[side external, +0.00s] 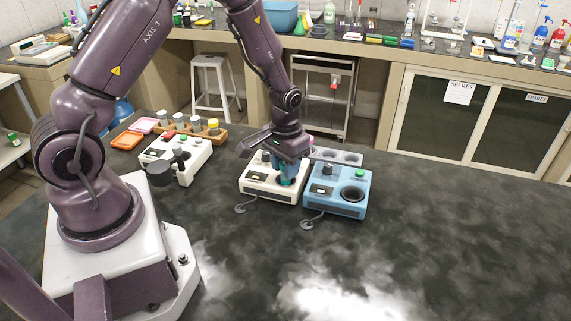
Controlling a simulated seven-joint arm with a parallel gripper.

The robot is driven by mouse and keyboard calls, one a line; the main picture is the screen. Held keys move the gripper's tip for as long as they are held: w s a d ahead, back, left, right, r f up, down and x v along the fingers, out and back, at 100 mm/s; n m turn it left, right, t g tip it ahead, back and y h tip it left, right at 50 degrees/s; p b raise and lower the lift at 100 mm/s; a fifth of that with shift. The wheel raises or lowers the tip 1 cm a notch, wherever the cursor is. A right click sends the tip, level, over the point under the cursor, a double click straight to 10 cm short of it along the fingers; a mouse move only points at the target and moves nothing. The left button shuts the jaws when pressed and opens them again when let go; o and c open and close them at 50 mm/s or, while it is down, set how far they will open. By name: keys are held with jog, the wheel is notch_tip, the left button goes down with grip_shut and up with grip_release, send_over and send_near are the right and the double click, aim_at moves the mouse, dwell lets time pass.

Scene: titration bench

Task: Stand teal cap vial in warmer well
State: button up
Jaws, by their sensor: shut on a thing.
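My gripper (288,168) points down over a white bench device (257,185) in the middle of the table. It is shut on the teal cap vial (287,180), of which only a small teal patch shows between the fingers. The vial looks roughly upright at the right part of the white device's top. I cannot tell whether its lower end is inside a well. A blue device (320,203) stands directly to the right, with a dark round well (352,194) and a green knob (359,173) on top. Which device is the warmer is not readable here.
A second white device (185,163) with red and green buttons stands to the left. Behind it are a wooden rack (220,133) of vials and orange (127,140) and pink trays. A grey holder (340,157) with round holes sits behind the blue device. The table's right and front are clear.

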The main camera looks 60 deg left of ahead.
jog(key=shift+f, duration=0.85)
jog(key=o, duration=1.2)
jog(key=shift+o, duration=0.2)
jog(key=shift+r, duration=0.1)
jog(key=shift+r, duration=2.9)
jog(key=shift+s, duration=0.1)
jog(key=s, duration=0.2)
jog(key=s+d+r+g, duration=0.1)
jog(key=s+d+r+m+t, duration=0.1)
jog(key=s+d+r+t, duration=0.2)
jog(key=s+r, duration=0.3)
jog(key=s+d+r+m+t, duration=0.2)
jog(key=s+r, duration=0.5)
jog(key=r, duration=1)
jog(key=shift+s+d+r+m+t, duration=0.2)
jog(key=shift+d+m+t, duration=0.1)
jog(key=shift+d+t, duration=0.7)
